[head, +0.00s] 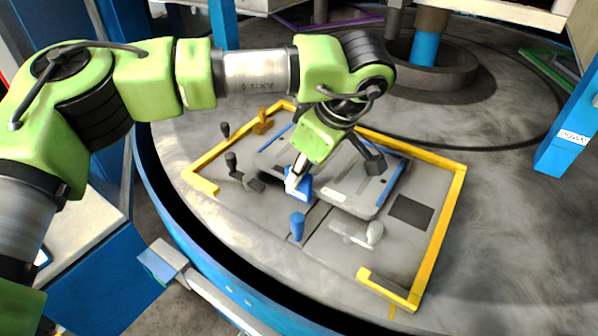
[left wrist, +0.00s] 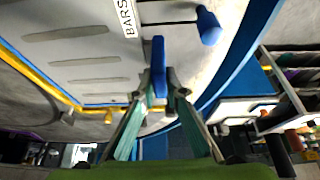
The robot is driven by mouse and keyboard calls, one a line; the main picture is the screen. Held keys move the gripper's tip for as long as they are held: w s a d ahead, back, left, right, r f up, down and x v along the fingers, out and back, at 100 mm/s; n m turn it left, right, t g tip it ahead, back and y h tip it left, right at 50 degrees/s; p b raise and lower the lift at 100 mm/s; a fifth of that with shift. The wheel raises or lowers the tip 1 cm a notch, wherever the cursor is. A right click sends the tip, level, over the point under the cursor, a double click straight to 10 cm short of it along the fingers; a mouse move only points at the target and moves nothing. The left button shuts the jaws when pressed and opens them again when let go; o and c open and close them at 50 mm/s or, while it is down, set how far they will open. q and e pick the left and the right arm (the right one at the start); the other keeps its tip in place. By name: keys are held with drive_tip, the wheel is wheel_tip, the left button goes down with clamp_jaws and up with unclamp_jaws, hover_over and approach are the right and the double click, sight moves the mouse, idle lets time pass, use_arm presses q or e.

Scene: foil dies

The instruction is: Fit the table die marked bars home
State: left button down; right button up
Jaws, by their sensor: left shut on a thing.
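The die marked BARS (left wrist: 80,15) is a grey slotted plate with a white label, filling the upper left of the left wrist view. In the head view the grey die plate (head: 362,192) lies inside the yellow frame, partly hidden by my arm and gripper. My left gripper (head: 293,184) points down at the die's near edge. It is shut on a blue upright handle (left wrist: 158,60), which stands between the fingers (left wrist: 160,88) in the left wrist view. Whether the die is fully seated cannot be told. My right gripper is not in view.
A yellow frame (head: 448,215) borders the die area, with a gap at the front. A blue knob (head: 297,226) stands just in front. A grey lever (head: 354,232) lies at front right and a black one (head: 236,170) at left. A dark square (head: 410,212) lies to the right.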

sight(293, 195)
use_arm(q)
drive_tip(key=shift+f+b, duration=1.3)
drive_tip(key=shift+f, duration=0.2)
idle(0.3)
drive_tip(key=c, duration=2)
unclamp_jaws()
drive_tip(key=shift+s+f, duration=0.1)
drive_tip(key=shift+f, duration=0.05)
drive_tip(key=v, duration=1.2)
drive_tip(key=shift+r, duration=0.2)
